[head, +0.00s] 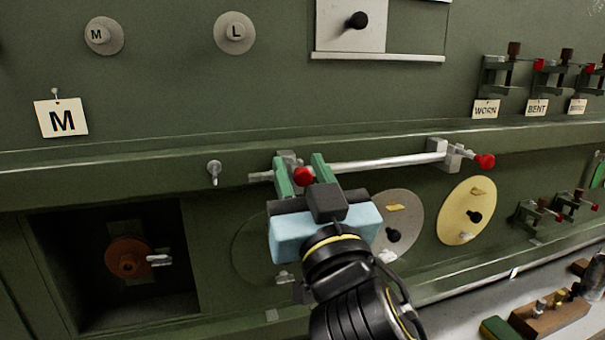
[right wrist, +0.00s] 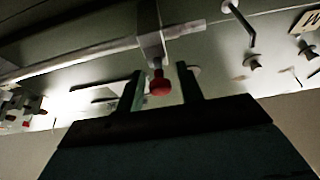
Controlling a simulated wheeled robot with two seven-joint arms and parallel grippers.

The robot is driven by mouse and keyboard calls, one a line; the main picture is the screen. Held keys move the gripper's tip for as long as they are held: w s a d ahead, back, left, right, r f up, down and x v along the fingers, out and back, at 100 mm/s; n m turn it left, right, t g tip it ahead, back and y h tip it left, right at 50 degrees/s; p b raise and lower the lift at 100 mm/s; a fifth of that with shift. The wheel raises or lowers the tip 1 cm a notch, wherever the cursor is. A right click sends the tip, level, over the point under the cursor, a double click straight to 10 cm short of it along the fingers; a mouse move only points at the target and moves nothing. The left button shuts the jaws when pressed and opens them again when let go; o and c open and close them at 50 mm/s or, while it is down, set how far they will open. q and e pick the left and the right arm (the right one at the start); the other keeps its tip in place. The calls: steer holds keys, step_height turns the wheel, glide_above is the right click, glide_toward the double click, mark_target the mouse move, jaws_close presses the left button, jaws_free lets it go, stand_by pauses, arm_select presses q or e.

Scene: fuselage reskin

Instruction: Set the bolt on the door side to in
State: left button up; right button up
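A pale horizontal bar (head: 385,163) runs along the green wall, with a bracket and a red knob at each end. The left red knob (head: 303,176) sits between the green fingers of my right gripper (head: 298,170). The right red knob (head: 484,161) stands clear at the other end. In the right wrist view the left red knob (right wrist: 160,86) lies between the two fingertips (right wrist: 162,88), with a gap on both sides. The gripper is open and not closed on it. My gripper hides part of the left bracket. My left gripper is not in view.
A dark square recess (head: 85,300) with an orange-brown disc is at lower left. A grey disc (head: 405,215) and a yellow disc (head: 452,222) are below the bar. A small peg (head: 214,170) stands left of the gripper. Tagged clamps (head: 495,75) are at upper right.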

steer(key=shift+s, duration=0.1)
steer(key=p+v, duration=0.5)
steer(key=v, duration=0.8)
steer(key=shift+s, duration=0.1)
stand_by(0.4)
